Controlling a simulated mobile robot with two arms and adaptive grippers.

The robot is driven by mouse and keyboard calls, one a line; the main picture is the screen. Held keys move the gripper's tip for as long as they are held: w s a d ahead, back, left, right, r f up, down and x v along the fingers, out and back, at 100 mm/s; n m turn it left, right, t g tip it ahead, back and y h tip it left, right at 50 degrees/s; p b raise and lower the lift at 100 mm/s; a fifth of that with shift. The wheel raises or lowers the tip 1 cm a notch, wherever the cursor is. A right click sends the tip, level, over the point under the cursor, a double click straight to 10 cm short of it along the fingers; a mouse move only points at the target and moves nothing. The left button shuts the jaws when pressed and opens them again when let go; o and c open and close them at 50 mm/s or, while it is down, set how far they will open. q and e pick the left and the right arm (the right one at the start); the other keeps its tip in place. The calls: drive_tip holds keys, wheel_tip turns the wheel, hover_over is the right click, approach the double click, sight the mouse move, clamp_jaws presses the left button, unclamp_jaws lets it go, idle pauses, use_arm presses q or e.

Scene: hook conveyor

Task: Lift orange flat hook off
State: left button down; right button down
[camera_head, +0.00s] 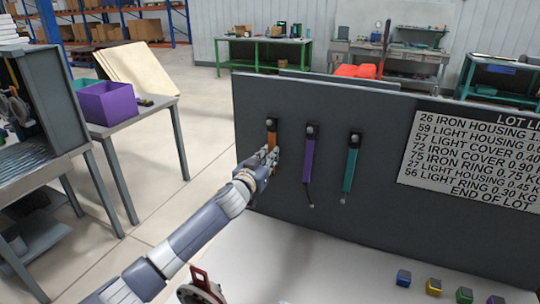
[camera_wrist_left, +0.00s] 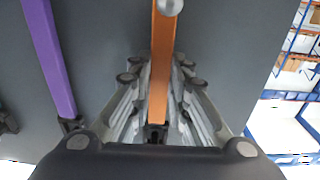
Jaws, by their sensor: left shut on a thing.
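The orange flat hook (camera_head: 271,138) hangs on the dark grey panel (camera_head: 350,105), at the left of a row of three. Its upper end is at a black holder on the panel. My left gripper (camera_head: 269,158) is shut on the orange hook below that holder. The left wrist view shows the orange strip (camera_wrist_left: 161,75) running between the two fingers (camera_wrist_left: 157,95), with a round grey knob at the top of the picture. The fingers cover the hook's lower part in the head view. My right gripper is not in view.
A purple hook (camera_head: 309,160) and a teal hook (camera_head: 349,170) hang to the right on the panel. A white sign (camera_head: 470,160) is farther right. Several small coloured blocks (camera_head: 404,278) stand on the pale surface below. A purple bin (camera_head: 106,101) sits on a table at left.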

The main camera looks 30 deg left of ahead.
use_arm(q)
drive_tip(key=shift+r, duration=0.75)
drive_tip(key=shift+s+f, duration=0.1)
drive_tip(key=shift+s, duration=0.2)
drive_tip(key=s+d+p, duration=0.1)
drive_tip(key=s, duration=3)
drive_tip(key=shift+d+r, duration=0.3)
drive_tip(key=shift+d, duration=0.1)
drive_tip(key=shift+w, duration=0.1)
